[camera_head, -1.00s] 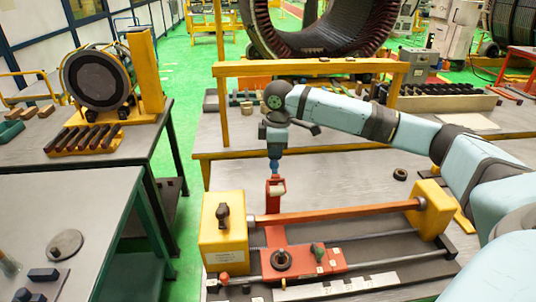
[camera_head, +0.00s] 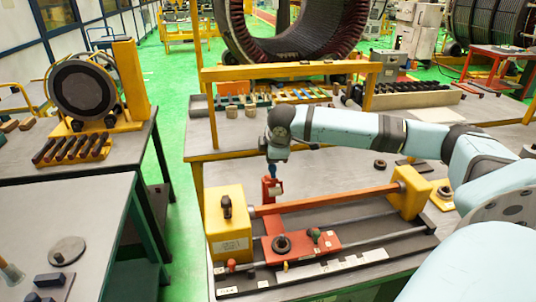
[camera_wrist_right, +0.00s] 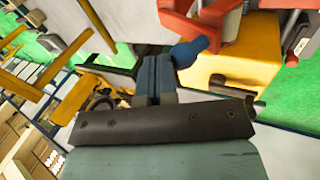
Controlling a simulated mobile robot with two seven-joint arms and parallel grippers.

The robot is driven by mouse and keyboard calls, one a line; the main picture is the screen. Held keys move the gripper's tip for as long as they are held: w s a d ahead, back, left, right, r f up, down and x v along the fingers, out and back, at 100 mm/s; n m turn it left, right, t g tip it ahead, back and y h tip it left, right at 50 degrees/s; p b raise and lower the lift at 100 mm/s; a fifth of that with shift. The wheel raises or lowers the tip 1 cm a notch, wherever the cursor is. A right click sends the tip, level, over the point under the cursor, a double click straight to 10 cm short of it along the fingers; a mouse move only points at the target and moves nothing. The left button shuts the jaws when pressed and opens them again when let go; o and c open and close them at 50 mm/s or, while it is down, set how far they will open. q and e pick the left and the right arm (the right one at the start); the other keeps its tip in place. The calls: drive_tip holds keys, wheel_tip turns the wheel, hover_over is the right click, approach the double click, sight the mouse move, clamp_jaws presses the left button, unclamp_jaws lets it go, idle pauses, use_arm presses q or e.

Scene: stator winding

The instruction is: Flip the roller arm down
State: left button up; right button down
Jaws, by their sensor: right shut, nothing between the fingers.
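The red roller arm (camera_head: 267,190) stands upright at the left-middle of the winding fixture, behind the long orange-red bar. A light roller shows near its top. In the right wrist view the red arm (camera_wrist_right: 197,27) is at the top, with a blue rounded handle (camera_wrist_right: 190,52) beside it. My right gripper (camera_head: 272,167) points down at the top of the roller arm. In the wrist view its blue-grey fingers (camera_wrist_right: 155,65) are together and empty, close beside the blue handle; I cannot tell whether they touch it. My left gripper is not in view.
The fixture has a yellow block (camera_head: 228,235) at the left, another (camera_head: 410,193) at the right and a red carriage (camera_head: 305,244) in front. A yellow frame (camera_head: 290,70) crosses behind my arm. A grey table (camera_head: 70,215) stands left.

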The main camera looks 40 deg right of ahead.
sight(275, 177)
drive_tip(key=shift+s+a+f+t+h+b, duration=0.15)
drive_tip(key=shift+s+a+f+t+h, duration=0.2)
drive_tip(key=shift+s+t, duration=0.25)
drive_tip(key=shift+s+a+f+t+h+b, duration=0.15)
drive_tip(key=shift+s+a+f+t+h, duration=0.15)
drive_tip(key=shift+s+f+t, duration=0.25)
drive_tip(key=shift+s+a+f+t+h, duration=0.1)
drive_tip(key=shift+s+f+t+h, duration=0.05)
drive_tip(key=shift+s+t+h, duration=0.15)
drive_tip(key=shift+s+a+f+t+h+b, duration=0.25)
drive_tip(key=shift+s+a+f+t+b, duration=0.2)
drive_tip(key=shift+s+f+t+b, duration=0.25)
drive_tip(key=shift+f, duration=0.1)
